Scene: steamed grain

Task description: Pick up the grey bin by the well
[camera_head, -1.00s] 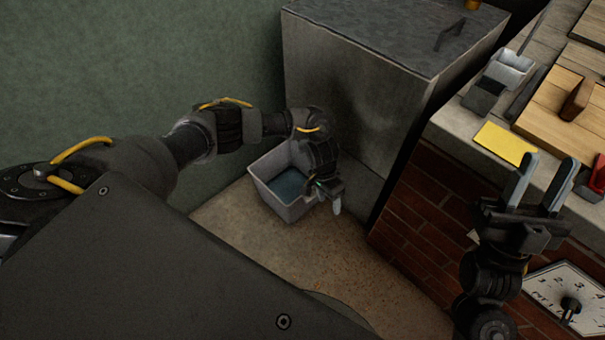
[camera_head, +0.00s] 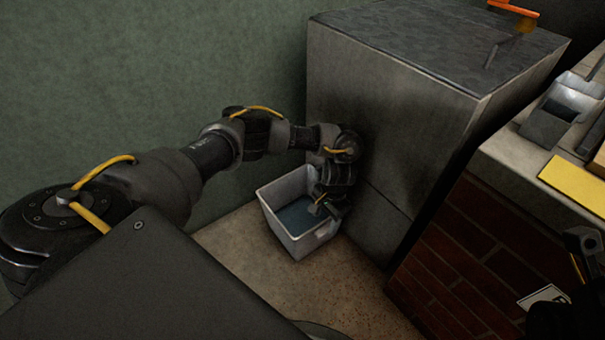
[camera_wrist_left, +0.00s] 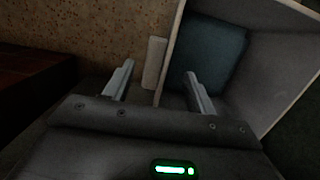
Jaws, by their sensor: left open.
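The grey bin (camera_head: 283,233) stands upright on the floor in the corner, beside the tall grey block and the green wall. Its bottom shows blue-grey inside. My left gripper (camera_head: 323,207) is at the bin's right side, and its fingertips are hard to make out in the head view. In the left wrist view the gripper (camera_wrist_left: 158,88) is open, with the bin's wall (camera_wrist_left: 173,50) running between the two fingers. One finger is on the inner side and one on the outer side. My right gripper (camera_head: 580,255) is cut off at the right edge, dark and unclear.
The tall grey block (camera_head: 385,110) stands close behind and right of the bin. A brick-sided counter (camera_head: 470,240) with a yellow sheet (camera_head: 575,185) and a metal scoop-like container (camera_head: 565,105) is at the right. The speckled floor (camera_head: 300,285) in front is clear.

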